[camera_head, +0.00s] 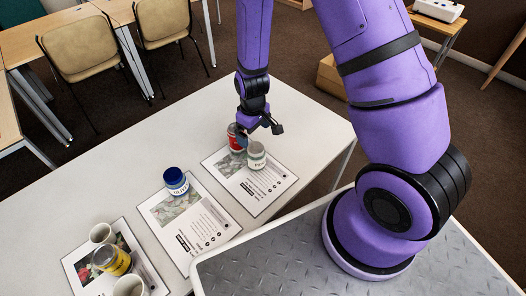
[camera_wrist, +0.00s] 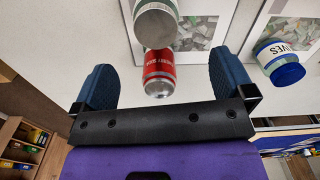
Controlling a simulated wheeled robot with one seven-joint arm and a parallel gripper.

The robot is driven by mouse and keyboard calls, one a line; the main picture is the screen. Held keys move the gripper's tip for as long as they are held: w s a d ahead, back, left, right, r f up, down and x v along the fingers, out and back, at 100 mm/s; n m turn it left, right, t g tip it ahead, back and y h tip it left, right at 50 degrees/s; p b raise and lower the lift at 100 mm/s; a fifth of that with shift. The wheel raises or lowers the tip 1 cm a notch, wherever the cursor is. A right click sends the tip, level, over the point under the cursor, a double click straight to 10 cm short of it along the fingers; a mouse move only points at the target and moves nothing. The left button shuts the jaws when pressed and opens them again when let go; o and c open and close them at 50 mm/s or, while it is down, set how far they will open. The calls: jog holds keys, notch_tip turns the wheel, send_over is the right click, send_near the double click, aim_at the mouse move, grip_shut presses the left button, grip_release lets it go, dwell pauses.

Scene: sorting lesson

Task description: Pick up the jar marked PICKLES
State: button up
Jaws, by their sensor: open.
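A white jar with a pale grey-green lid (camera_head: 256,150) stands on the right-hand printed sheet (camera_head: 262,193); its small label seems to begin with P, but I cannot read it fully. In the wrist view this jar (camera_wrist: 155,24) is at the top, just beyond a red can (camera_wrist: 158,70). The red can (camera_head: 234,140) stands beside the jar, at its left in the head view. My gripper (camera_head: 258,128) is above and close to the can and jar. In the wrist view its blue fingers (camera_wrist: 161,85) are wide apart, with the can's near end between them.
A blue-lidded jar marked OLIVES (camera_head: 175,182) stands on the middle sheet (camera_head: 205,232). Chairs (camera_head: 82,48) stand farther back.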

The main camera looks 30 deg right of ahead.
aim_at(257, 148)
jog(key=shift+d+f, duration=0.15)
jog(key=shift+f, duration=0.6)
jog(key=shift+s+d+f, duration=0.1)
jog(key=shift+f, duration=2.35)
jog(key=shift+s+d+f, duration=0.1)
jog(key=shift+f, duration=2.35)
jog(key=c, duration=1.1)
jog(key=shift+w+r, duration=0.1)
jog(key=shift+r, duration=0.05)
